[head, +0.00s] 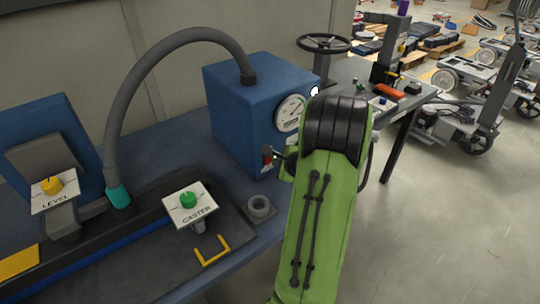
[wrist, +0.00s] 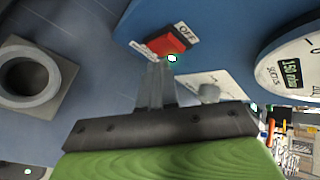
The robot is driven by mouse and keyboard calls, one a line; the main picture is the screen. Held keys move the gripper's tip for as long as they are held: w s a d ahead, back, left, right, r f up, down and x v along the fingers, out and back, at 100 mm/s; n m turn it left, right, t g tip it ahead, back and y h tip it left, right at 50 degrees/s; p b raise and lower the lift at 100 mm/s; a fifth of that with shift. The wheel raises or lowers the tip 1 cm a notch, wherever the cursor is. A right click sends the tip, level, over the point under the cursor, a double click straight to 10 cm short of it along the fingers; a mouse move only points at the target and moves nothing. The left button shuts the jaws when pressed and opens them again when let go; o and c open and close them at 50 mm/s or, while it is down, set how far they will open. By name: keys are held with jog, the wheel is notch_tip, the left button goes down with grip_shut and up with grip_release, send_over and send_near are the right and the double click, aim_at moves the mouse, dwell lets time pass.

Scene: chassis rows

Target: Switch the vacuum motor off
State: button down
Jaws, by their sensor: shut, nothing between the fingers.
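The vacuum motor is a blue box (head: 240,110) on the bench, with a grey hose into its top and a round dial (head: 290,113) on its front. A small red switch (head: 267,155) sits low on that front. In the wrist view the red switch (wrist: 163,43) lies beside a white OFF label (wrist: 187,33). My gripper (wrist: 155,68) is shut and empty, its fingertips right at the lower edge of the red switch. I cannot tell whether they touch. In the head view my gripper (head: 277,156) is partly hidden by my green arm.
A grey ring-shaped holder (head: 260,208) stands left of my arm. A CASTER plate with a green knob (head: 188,201) and a LEVEL plate with a yellow knob (head: 51,186) stand further left. A black handwheel (head: 323,44) is behind the box.

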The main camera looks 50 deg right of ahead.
jog(key=shift+w, duration=0.1)
jog(key=shift+w+d, duration=0.1)
jog(key=shift+w, duration=0.25)
jog(key=shift+w+p, duration=0.3)
dwell(0.7)
jog(key=shift+s+b, duration=0.35)
jog(key=shift+s, duration=0.4)
jog(key=s, duration=0.1)
jog(key=s+a+b, duration=0.1)
jog(key=s, duration=0.1)
jog(key=s+b, duration=0.1)
jog(key=s, duration=0.1)
jog(key=shift+a+f, duration=0.15)
jog(key=shift+f, duration=0.15)
jog(key=shift+w, duration=0.1)
